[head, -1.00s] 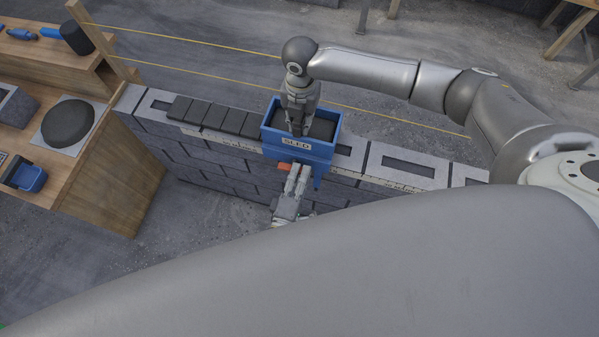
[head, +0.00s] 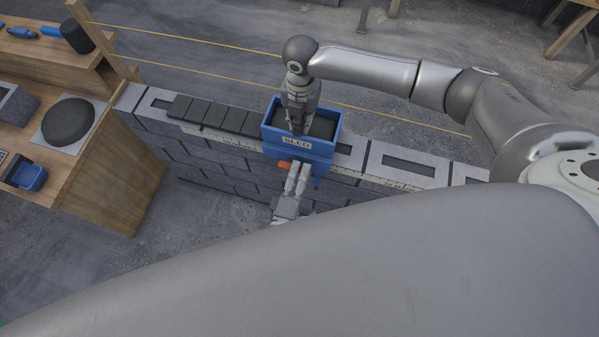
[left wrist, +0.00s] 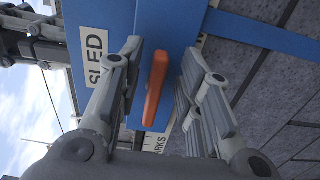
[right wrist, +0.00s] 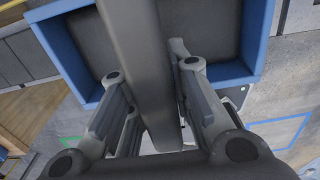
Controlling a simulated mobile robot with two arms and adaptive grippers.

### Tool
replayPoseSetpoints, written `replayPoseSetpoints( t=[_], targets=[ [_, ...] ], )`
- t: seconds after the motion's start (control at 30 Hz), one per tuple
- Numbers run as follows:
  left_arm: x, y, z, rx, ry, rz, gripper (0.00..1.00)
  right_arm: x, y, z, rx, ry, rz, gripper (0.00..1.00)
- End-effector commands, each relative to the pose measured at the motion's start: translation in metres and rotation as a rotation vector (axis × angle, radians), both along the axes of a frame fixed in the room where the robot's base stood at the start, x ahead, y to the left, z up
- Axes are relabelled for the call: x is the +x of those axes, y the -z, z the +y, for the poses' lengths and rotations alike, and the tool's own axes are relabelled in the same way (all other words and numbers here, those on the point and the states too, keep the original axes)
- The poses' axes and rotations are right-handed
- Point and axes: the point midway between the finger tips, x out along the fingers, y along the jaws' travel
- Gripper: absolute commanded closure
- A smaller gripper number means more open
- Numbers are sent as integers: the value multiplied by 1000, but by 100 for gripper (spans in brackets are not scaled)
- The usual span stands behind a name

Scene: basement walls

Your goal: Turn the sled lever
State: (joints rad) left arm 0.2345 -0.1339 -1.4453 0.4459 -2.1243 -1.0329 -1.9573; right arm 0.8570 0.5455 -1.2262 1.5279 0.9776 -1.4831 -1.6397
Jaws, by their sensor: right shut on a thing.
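The blue sled (head: 325,151) with its SLED label sits on top of the block wall, with dark material inside. Its orange lever (head: 285,164) is on the side facing me, below the label. My left gripper (head: 297,168) is at that side. In the left wrist view, its open fingers stand on either side of the orange lever (left wrist: 156,88), with gaps showing. My right gripper (head: 299,130) reaches down into the sled from above. In the right wrist view, it is shut on the grey bar (right wrist: 138,50) that crosses the sled; the fingers partly hide the bar.
The block wall (head: 405,163) runs left to right, with a row of dark bed strips (head: 215,118) left of the sled. Yellow string lines (head: 200,77) stretch behind it. A wooden bench (head: 110,190) with a dark mound (head: 68,122) stands at left.

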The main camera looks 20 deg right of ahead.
Motion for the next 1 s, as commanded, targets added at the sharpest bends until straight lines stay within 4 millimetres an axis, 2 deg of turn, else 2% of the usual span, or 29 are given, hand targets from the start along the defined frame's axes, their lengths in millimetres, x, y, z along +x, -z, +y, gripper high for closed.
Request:
replayPoseSetpoints(
  t=[0.27,0.47,1.0],
  targets=[
    [-3,0,1,-2,1,0,67,1,0,-1,-3,2,-1,100],
    [-17,0,11,-2,1,2,67,1,0,-1,-2,2,-1,100],
    [-90,0,61,-1,0,2,67,1,0,-1,-2,1,-1,100]
  ],
)
